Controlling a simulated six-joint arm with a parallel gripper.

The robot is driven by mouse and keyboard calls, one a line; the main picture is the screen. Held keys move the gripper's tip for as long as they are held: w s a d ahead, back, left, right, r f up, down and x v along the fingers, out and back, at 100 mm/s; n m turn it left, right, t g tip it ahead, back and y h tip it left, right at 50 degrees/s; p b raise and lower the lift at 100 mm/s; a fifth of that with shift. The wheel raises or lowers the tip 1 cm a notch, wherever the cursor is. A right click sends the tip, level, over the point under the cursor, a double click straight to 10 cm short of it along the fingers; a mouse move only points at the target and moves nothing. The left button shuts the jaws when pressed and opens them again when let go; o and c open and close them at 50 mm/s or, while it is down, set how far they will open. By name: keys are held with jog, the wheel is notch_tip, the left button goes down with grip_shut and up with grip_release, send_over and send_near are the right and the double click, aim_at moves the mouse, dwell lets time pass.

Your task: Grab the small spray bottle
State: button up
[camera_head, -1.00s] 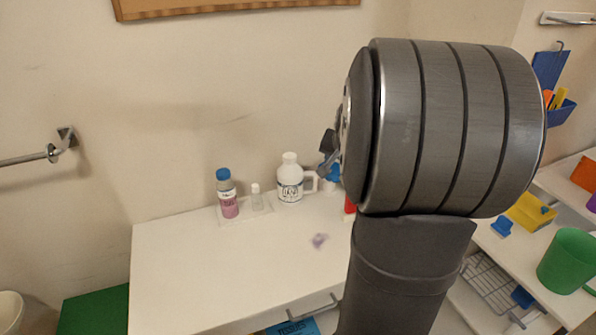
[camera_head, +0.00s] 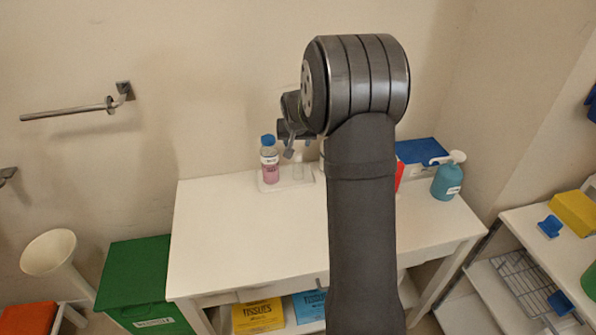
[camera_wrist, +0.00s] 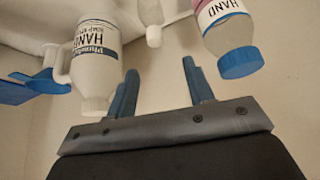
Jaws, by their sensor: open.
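The small spray bottle (camera_head: 298,168), clear with a white top, stands on a small white tray (camera_head: 285,184) at the back of the white table. In the wrist view it (camera_wrist: 152,18) appears upside down, its top pointing toward the gap between my fingers. My gripper (camera_wrist: 160,82) is open, its two blue fingers apart with nothing between them. The bottle is beyond the fingertips, not between them. In the head view my gripper (camera_head: 291,148) is above and near the bottle, partly hidden by my arm.
A pink bottle with a blue cap (camera_head: 269,160) stands close on the left. A white hand soap jug (camera_wrist: 92,55) is close on the other side, mostly hidden by my arm in the head view. A teal pump bottle (camera_head: 446,182) stands farther right. The table's front left is clear.

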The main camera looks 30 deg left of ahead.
aim_at(298, 155)
jog(key=x, duration=0.5)
jog(key=shift+w+f, duration=0.15)
jog(key=shift+f, duration=0.15)
jog(key=f, duration=0.2)
jog(key=w+f, duration=0.1)
jog(key=f, duration=0.1)
jog(key=shift+a, duration=0.15)
jog(key=shift+w+a+f, duration=0.2)
jog(key=shift+w+f, duration=0.15)
jog(key=shift+f, duration=0.2)
jog(key=shift+c, duration=0.2)
